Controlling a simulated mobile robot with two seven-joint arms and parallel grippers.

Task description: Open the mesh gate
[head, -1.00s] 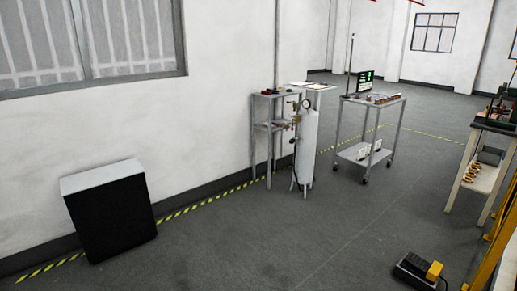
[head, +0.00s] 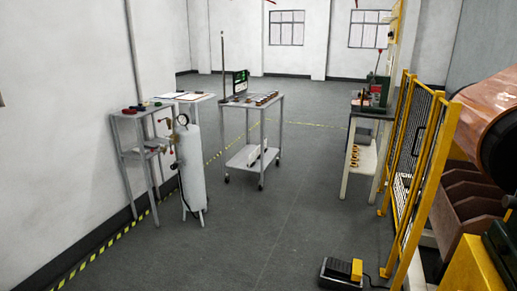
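The mesh gate (head: 408,150) stands at the right of the head view, a yellow frame with dark wire mesh between yellow posts. It is seen at a steep angle, and I cannot tell whether it is shut or ajar. A dark shape like a handle (head: 418,141) shows on its mesh. Neither of my grippers is in view.
A black and yellow foot pedal (head: 341,272) lies on the floor before the gate. A large copper roll (head: 478,110) is at the right. A white cylinder (head: 191,167), a wheeled cart (head: 252,108) and a workbench (head: 370,116) stand farther off. The middle floor is clear.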

